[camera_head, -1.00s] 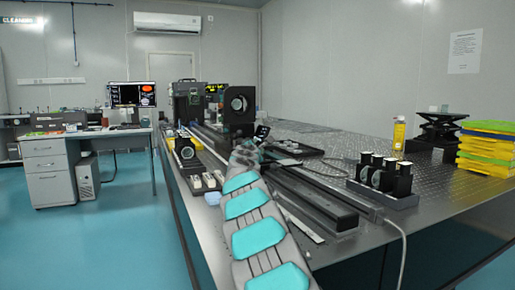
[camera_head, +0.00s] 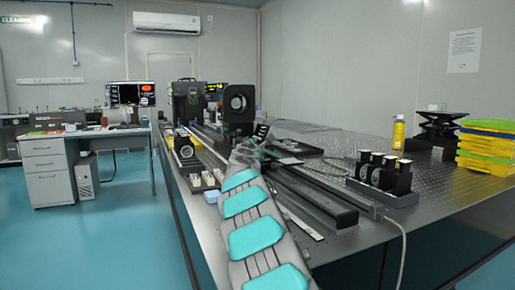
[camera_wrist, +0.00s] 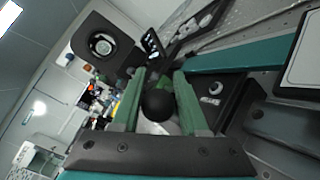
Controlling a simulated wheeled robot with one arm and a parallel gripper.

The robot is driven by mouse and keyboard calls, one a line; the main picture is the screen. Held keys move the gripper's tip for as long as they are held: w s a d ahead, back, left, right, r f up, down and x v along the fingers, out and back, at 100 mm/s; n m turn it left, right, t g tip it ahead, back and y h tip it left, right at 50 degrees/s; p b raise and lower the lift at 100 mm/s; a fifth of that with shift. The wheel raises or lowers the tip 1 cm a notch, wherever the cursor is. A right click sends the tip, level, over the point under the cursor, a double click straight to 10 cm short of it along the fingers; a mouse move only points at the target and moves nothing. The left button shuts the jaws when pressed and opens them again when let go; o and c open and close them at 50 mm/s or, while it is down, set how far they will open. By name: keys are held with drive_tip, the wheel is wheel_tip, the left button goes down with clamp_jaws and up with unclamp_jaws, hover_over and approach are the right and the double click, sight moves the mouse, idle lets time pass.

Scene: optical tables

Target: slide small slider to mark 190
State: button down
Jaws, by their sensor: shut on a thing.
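My gripper (camera_wrist: 157,98) shows in the wrist view as two green fingers, one on each side of a round black knob (camera_wrist: 158,104). The gripper is shut on this knob, which looks like the small slider's handle. A dark block with a pale label (camera_wrist: 212,98) is just right of the fingers. In the head view my gripper (camera_head: 250,150) is at the far end of my arm, over the near side of the long dark rail (camera_head: 315,196). The slider body is largely hidden there by my arm. No scale number, including 190, is readable.
A large black ring-shaped optic mount (camera_head: 238,103) stands just beyond my gripper. A row of lens holders (camera_head: 384,175) stands right of the rail. Small optics (camera_head: 185,150) line the left table edge. Yellow trays (camera_head: 487,150) are stacked at the right.

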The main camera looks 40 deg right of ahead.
drive_tip(key=s+a+b, duration=0.3)
drive_tip(key=s, duration=1)
drive_tip(key=s+a+b, duration=0.3)
drive_tip(key=s, duration=1)
drive_tip(key=shift+s+a+f+b, duration=0.15)
drive_tip(key=shift+s+a+b, duration=0.15)
drive_tip(key=shift+a+b, duration=0.1)
drive_tip(key=c, duration=0.5)
unclamp_jaws()
drive_tip(key=shift+a, duration=0.1)
drive_tip(key=shift+s, duration=0.15)
